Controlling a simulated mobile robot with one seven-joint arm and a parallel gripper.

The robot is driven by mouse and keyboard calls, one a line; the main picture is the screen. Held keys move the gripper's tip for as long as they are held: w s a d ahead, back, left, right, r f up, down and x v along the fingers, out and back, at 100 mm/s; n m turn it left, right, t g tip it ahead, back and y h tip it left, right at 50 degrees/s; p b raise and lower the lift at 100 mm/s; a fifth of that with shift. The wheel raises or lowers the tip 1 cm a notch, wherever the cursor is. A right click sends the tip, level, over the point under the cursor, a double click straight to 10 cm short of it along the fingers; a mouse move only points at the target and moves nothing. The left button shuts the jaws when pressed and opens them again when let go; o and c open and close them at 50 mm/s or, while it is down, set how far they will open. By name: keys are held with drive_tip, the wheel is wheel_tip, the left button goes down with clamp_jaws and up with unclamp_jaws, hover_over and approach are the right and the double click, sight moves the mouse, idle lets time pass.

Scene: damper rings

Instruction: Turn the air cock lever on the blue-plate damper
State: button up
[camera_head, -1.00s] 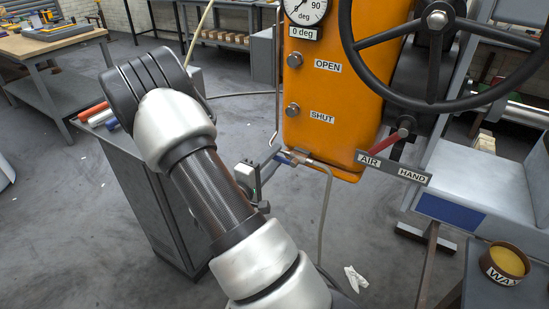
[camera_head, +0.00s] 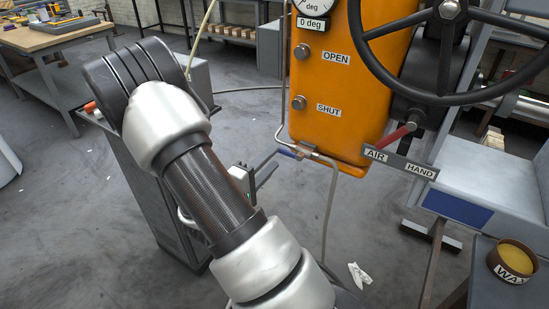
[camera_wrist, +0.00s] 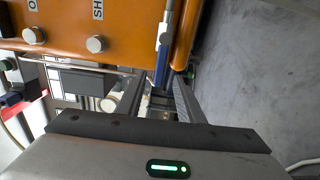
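The orange damper housing (camera_head: 340,100) stands right of centre in the head view, with OPEN and SHUT labels. At its lower edge a small air cock with a blue lever (camera_head: 288,152) sits on a thin grey pipe. In the wrist view the blue lever (camera_wrist: 162,66) hangs below a silver fitting, beside the orange housing. My gripper (camera_head: 274,165) is just left of and below the lever in the head view. In the wrist view my gripper (camera_wrist: 163,82) has its fingers apart, and the lever lines up with the gap between them. Contact cannot be told.
A red lever (camera_head: 393,136) sits above the AIR/HAND plate (camera_head: 398,163). A black handwheel (camera_head: 446,90) is at upper right. A grey bench with a blue plate (camera_head: 456,208) and a wax tub (camera_head: 513,262) stand right. A grey cabinet (camera_head: 148,190) is behind my arm.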

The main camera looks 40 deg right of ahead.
drive_tip(key=shift+v, duration=1.25)
drive_tip(key=s+a+r+m+g+y, duration=0.1)
drive_tip(key=s+r+m+g+y, duration=0.25)
drive_tip(key=s, duration=0.45)
drive_tip(key=s+a+r+m+g+y, duration=0.1)
drive_tip(key=s+r+m+g+y, duration=0.3)
drive_tip(key=s, duration=0.3)
drive_tip(key=a+r+n+t+y, duration=0.1)
drive_tip(key=a+r+t+y, duration=0.15)
drive_tip(key=a, duration=0.35)
drive_tip(key=s+a+r+n+t+y, duration=0.1)
drive_tip(key=a+r+t+y, duration=0.15)
drive_tip(key=a, duration=0.25)
drive_tip(key=a+r+n+t+y, duration=0.1)
drive_tip(key=a+r+y, duration=0.25)
drive_tip(key=a, duration=0.25)
wheel_tip(320, 180, up, 27)
drive_tip(key=p, duration=2.6)
drive_tip(key=shift+f+y, duration=0.15)
drive_tip(key=shift+y, duration=0.15)
drive_tip(key=shift+s+a, duration=0.1)
drive_tip(key=shift+a, duration=0.05)
